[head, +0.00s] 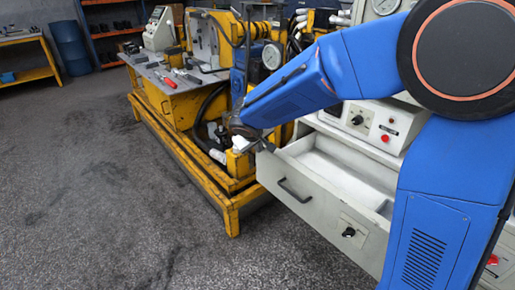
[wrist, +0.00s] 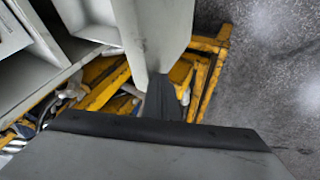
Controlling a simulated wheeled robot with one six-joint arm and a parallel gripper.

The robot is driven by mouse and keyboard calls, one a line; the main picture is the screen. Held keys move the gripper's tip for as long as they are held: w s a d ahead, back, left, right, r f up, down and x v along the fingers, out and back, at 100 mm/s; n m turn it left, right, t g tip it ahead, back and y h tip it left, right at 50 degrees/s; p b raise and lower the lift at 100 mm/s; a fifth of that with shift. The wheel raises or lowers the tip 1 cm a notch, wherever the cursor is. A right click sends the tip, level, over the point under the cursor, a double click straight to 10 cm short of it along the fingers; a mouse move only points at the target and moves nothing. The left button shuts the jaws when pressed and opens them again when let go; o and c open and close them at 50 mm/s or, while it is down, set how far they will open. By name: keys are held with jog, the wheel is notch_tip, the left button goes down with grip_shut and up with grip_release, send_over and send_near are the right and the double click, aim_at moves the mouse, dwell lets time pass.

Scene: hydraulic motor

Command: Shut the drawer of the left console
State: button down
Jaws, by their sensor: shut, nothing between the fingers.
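The left console's drawer (head: 318,192) stands pulled open, its pale front panel with a dark handle (head: 296,190) facing the lower left. My gripper (head: 264,146) is shut and empty at the drawer's far left corner, near the top of the front panel. In the wrist view the dark fingers (wrist: 161,92) point toward the end of the pale drawer front (wrist: 152,35); whether they touch it I cannot tell. The drawer's inside (wrist: 88,14) shows at the upper left there. My blue arm hides part of the console (head: 372,122).
A yellow-framed workbench (head: 170,150) with tools and hoses stands close behind the drawer. Bare grey floor (head: 100,200) lies open on the left, in front of the drawer. A blue barrel (head: 70,47) and a yellow table (head: 28,75) are farther back.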

jog(key=w+d, duration=0.7)
jog(key=d, duration=0.2)
jog(key=w+d, duration=0.6)
jog(key=d, duration=0.3)
jog(key=shift+w+d, duration=0.35)
jog(key=shift+d, duration=0.05)
jog(key=shift+d+r, duration=0.1)
jog(key=shift+r, duration=0.05)
